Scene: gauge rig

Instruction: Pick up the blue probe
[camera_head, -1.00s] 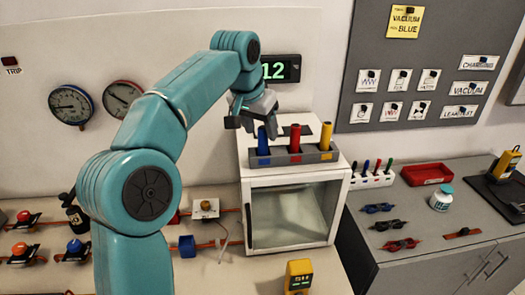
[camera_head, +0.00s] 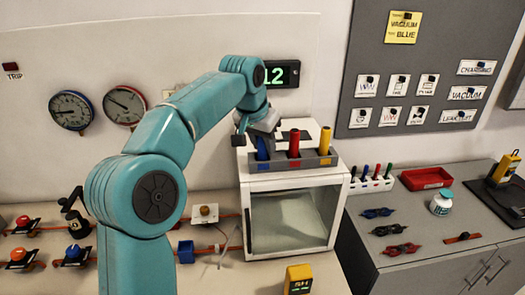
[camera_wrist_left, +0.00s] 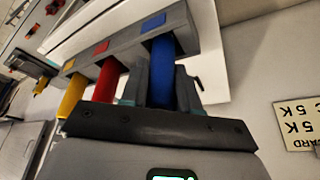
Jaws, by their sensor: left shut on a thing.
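The blue probe (camera_head: 262,149) stands in the left slot of a grey rack (camera_head: 323,164) on top of a white glass-fronted cabinet (camera_head: 312,182). My left gripper (camera_head: 257,136) comes down over it from above and is shut on its upper part. In the left wrist view the blue probe (camera_wrist_left: 161,75) lies between the fingers (camera_wrist_left: 162,84), its other end still in the rack beside a blue square. The red probe (camera_head: 294,142) and the yellow probe (camera_head: 325,141) stand upright in the other slots. My right gripper is out of view.
A display (camera_head: 283,74) hangs on the wall behind, close to my left arm, with two round gauges (camera_head: 71,111) to its left. A white marker holder (camera_head: 372,184) and a red tray (camera_head: 426,178) sit on the grey counter at right. A yellow meter (camera_head: 298,279) is in front.

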